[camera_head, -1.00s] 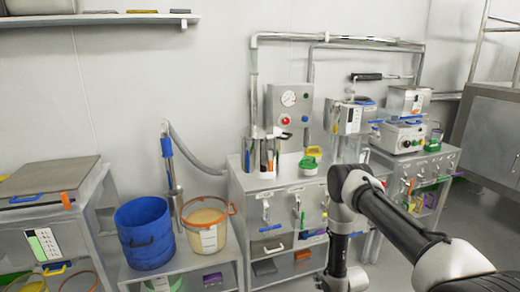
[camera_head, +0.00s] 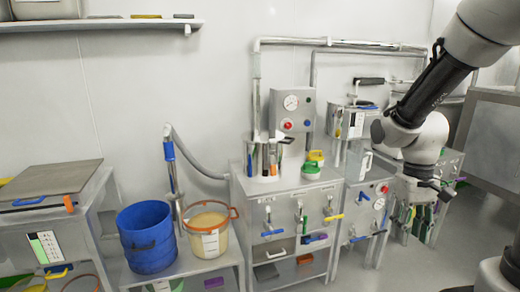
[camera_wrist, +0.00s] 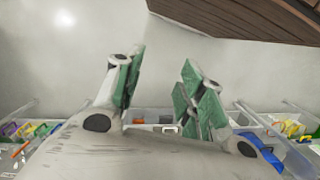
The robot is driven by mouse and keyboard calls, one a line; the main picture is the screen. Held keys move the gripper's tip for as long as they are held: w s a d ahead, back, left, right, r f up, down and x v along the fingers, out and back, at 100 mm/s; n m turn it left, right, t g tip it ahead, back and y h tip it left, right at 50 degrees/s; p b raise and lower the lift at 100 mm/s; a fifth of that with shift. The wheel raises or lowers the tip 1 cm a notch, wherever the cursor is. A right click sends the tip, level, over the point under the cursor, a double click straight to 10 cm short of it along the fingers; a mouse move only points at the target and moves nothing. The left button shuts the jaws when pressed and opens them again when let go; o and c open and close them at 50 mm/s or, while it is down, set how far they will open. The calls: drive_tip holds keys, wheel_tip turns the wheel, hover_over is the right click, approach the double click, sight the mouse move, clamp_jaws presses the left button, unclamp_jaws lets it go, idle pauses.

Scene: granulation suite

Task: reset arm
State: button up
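My gripper (camera_head: 413,218) hangs below my raised arm at the right of the head view, in front of the right-hand metal cabinets. In the wrist view its two green-padded fingers (camera_wrist: 161,82) stand apart with an empty gap between them, and nothing is held. Part of the right-hand bench and its equipment is hidden behind my arm.
A metal cabinet (camera_head: 246,205) with hanging tools stands left of my gripper. A blue bucket (camera_head: 147,240) and an orange-rimmed tub (camera_head: 208,238) sit on a low bench further left. A wall shelf (camera_head: 110,24) is at the upper left. Grey floor shows at the right.

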drive_tip(key=s+r+t, duration=0.6)
drive_tip(key=s+r, duration=0.2)
drive_tip(key=r, duration=0.6)
drive_tip(key=shift+s+d+m, duration=0.3)
drive_tip(key=shift+d, duration=0.1)
